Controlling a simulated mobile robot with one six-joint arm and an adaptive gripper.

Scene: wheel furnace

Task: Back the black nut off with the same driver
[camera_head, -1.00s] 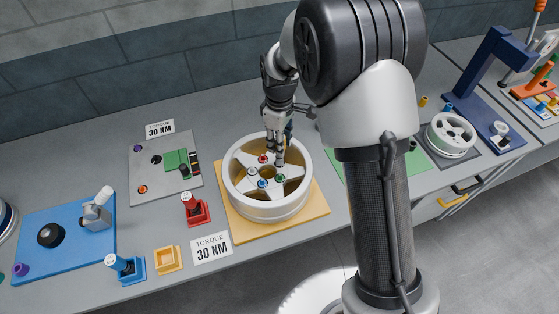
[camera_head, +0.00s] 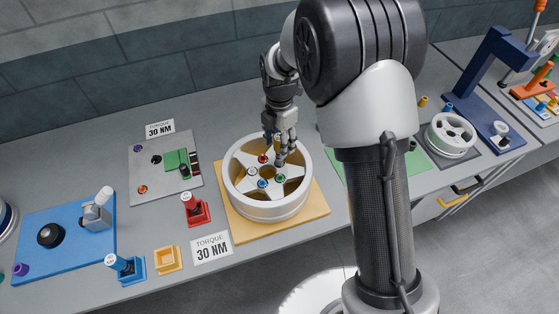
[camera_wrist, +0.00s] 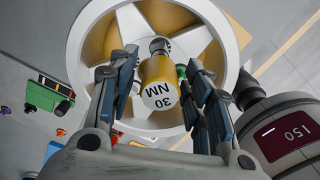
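The silver wheel (camera_head: 236,190) lies flat, with red (camera_head: 262,159), green (camera_head: 280,178), blue (camera_head: 262,183) and white (camera_head: 252,171) nuts on its spokes. The black nut is not visible; the driver and my fingers cover the remaining spoke. A yellow driver (camera_wrist: 160,85), marked 30 NM, stands on the wheel with its silver socket (camera_wrist: 159,45) towards a spoke; it also shows in the head view (camera_head: 277,143). My gripper (camera_head: 281,156) is down over the wheel. In the wrist view its fingers (camera_wrist: 163,58) stand on both sides of the driver with gaps, so it is open.
The wheel sits on a yellow board (camera_head: 317,205). A red holder (camera_head: 197,213) with a red driver stands left of it. Beyond are a grey board (camera_head: 147,184), a small yellow tray (camera_head: 167,260), a blue holder (camera_head: 136,273) and a blue board (camera_head: 72,265). Two torque signs read 30 NM.

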